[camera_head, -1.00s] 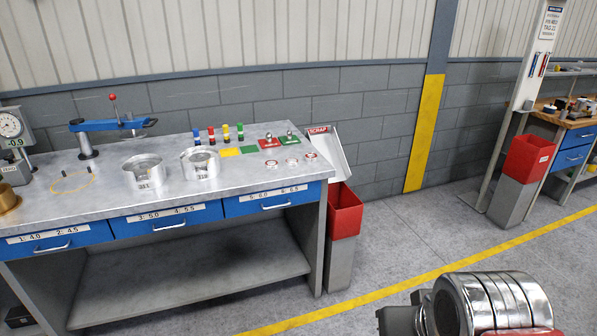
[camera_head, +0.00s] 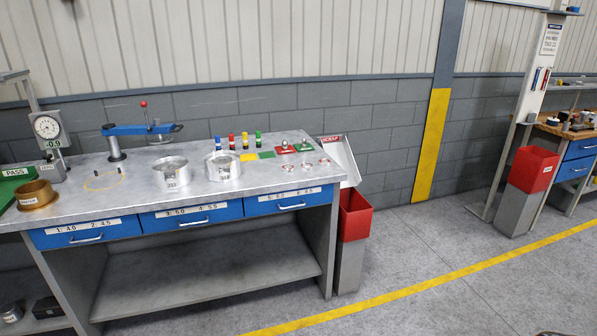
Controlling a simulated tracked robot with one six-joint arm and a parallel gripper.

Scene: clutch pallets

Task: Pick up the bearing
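No part is clearly marked as the bearing, so I cannot tell which it is. Two silver metal rings stand upright on the grey workbench (camera_head: 130,205): a left ring (camera_head: 171,175) and a right ring (camera_head: 224,167), each with a small label. A brass-coloured ring (camera_head: 38,196) sits at the bench's left end. A few small round pieces (camera_head: 290,168) lie near the right end. My gripper is not in view; only a small dark shape shows at the bottom right edge.
A dial gauge (camera_head: 47,127) and a blue clamp fixture (camera_head: 140,131) stand on the bench. A red-topped bin (camera_head: 355,216) adjoins its right end. Another red-topped bin (camera_head: 534,168) stands by the post at right. The floor in front is clear, crossed by a yellow line (camera_head: 400,292).

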